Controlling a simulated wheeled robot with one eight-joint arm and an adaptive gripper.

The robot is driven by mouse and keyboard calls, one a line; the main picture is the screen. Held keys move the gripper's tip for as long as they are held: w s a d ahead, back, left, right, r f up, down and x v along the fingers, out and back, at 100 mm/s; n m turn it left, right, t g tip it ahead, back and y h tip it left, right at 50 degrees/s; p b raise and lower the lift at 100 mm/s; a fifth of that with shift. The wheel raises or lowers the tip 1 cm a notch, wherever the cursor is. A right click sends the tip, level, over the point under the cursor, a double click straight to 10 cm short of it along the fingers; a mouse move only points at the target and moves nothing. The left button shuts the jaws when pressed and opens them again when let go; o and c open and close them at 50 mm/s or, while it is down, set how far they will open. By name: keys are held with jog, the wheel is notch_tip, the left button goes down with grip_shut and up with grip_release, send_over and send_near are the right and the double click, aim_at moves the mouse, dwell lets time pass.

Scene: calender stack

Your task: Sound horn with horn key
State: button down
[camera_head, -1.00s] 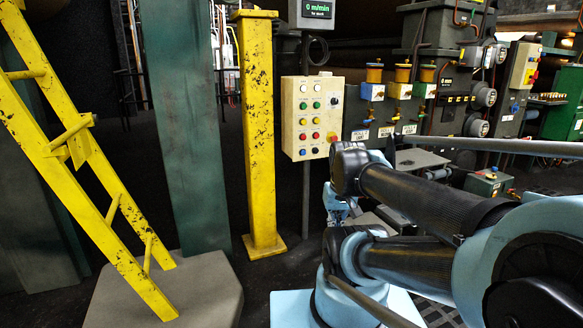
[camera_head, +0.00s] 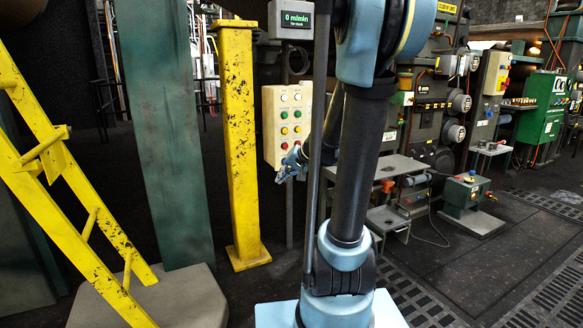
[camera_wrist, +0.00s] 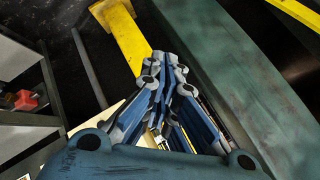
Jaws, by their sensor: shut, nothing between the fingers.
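A cream control panel (camera_head: 274,103) with rows of white, green, yellow and red buttons stands on a post in the head view. The labels are too small to read, so I cannot tell which key is the horn key. My gripper (camera_head: 281,177) is at the panel's lower right part in the head view and hides some of it. Whether it touches the panel cannot be told. In the wrist view my gripper (camera_wrist: 166,60) is shut and empty, its blue fingers together.
A yellow post (camera_head: 239,140) stands just left of the panel, with a green column (camera_head: 165,130) and a yellow ladder (camera_head: 75,180) further left. A display (camera_head: 297,20) reads 0 m/min. A grey table (camera_head: 390,167) is right of my arm.

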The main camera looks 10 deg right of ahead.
jog(key=w+d+f+m+t+y, duration=0.1)
jog(key=w+d+m+t, duration=0.15)
jog(key=w, duration=0.85)
jog(key=w+d+f+m+t+y, duration=0.1)
jog(key=w+d+m+t, duration=0.15)
jog(key=w, duration=0.75)
jog(key=w+d+f+m+t+h, duration=0.2)
jog(key=w+d+f+m+t, duration=0.3)
jog(key=w+d+f, duration=0.4)
jog(key=shift+w+d+f+m, duration=0.3)
jog(key=shift+w+f+m, duration=0.3)
jog(key=shift+w+m, duration=0.1)
jog(key=x, duration=1.4)
jog(key=shift+w+d, duration=0.1)
jog(key=shift+d, duration=0.05)
